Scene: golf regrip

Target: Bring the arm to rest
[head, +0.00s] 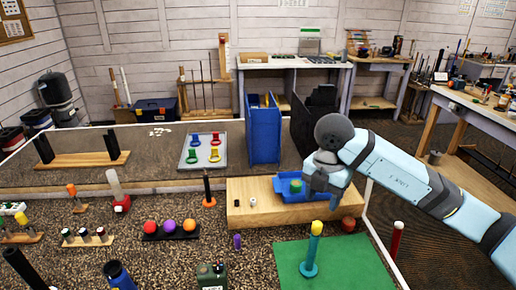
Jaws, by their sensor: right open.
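My right arm comes in from the right, and its gripper (318,188) hangs over the right part of a wooden block. The gripper is open, though its fingers are small in the picture. A blue tray (289,197) with a green piece (296,185) in it sits on the wooden block (250,212), just left of the gripper. I cannot tell whether the fingers touch the tray. My left gripper is out of view.
A green mat (345,265) bears a teal stand with a yellow-topped post (314,245). A red ball (348,224) lies below my forearm. A blue bin (263,128) stands behind the block. Several colored balls sit in a black rack (152,237).

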